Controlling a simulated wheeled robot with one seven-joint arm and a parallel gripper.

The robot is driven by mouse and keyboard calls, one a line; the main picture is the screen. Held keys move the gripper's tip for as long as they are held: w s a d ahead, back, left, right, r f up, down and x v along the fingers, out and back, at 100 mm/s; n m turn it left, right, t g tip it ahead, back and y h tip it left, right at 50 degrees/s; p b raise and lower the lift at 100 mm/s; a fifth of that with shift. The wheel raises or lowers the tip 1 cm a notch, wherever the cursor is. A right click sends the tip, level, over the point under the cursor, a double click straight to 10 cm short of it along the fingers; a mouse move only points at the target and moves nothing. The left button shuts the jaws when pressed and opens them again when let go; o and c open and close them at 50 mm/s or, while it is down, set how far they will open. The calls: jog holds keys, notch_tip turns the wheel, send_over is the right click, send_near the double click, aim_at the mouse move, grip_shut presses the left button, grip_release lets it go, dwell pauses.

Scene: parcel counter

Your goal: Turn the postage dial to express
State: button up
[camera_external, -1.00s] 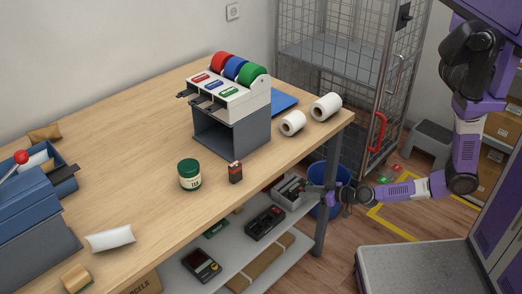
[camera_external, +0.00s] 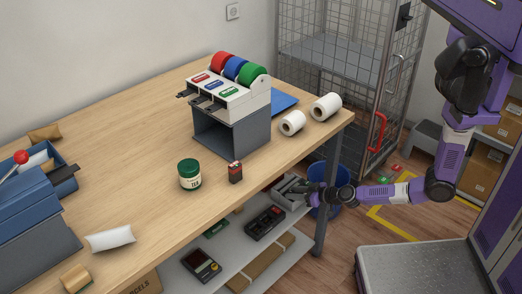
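I cannot make out a postage dial or an express mark at this size. The fingers are too small to show open or shut. A black device (camera_external: 265,223) and a dark handheld device with a screen (camera_external: 202,264) lie farther left on the shelf.
The wooden counter (camera_external: 130,120) overhangs the shelf. Its dark leg (camera_external: 327,190) and a blue bin (camera_external: 325,207) are close to my arm. On top stand a label dispenser (camera_external: 232,135), a green jar (camera_external: 190,174), a red-black battery-like block (camera_external: 235,172) and white rolls (camera_external: 325,107).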

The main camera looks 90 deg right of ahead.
grip_shut()
